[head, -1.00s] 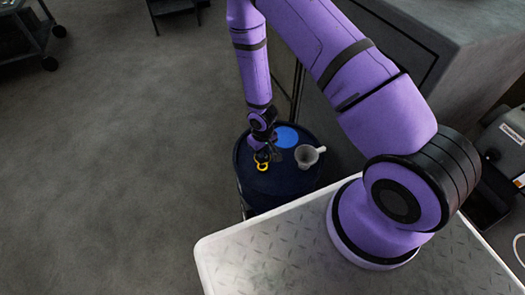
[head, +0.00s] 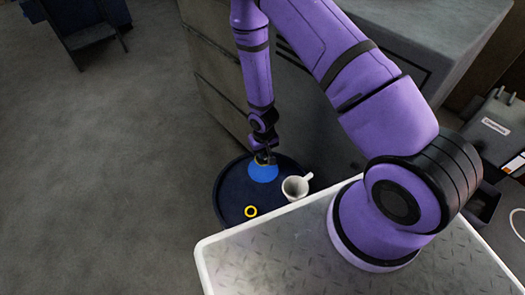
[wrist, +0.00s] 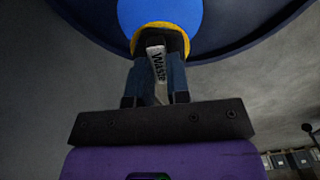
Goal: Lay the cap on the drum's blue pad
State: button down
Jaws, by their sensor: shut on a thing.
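My gripper (head: 263,156) is over the drum's blue pad (head: 263,173), at the pad's far edge in the head view. In the wrist view its two fingers (wrist: 157,62) are shut on a yellow-edged cap (wrist: 184,40). The cap's near side is partly hidden by the fingers. The blue pad (wrist: 160,12) shows just beyond the cap. I cannot tell whether the cap touches it. The pad lies on the dark blue drum top (head: 232,190). A pale strip reading "Waste" (wrist: 157,62) shows between the fingers.
A yellow ring (head: 251,211) lies on the drum's near part. A whitish cup with a handle or spout (head: 294,188) stands right of the pad. A grey cabinet (head: 215,75) is close behind the drum. Open floor (head: 110,190) lies to the left.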

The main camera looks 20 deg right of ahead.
jog(key=shift+f, duration=2.8)
jog(key=c, duration=1)
grip_release()
notch_tip(320, 180, up, 11)
jog(key=shift+f, duration=0.1)
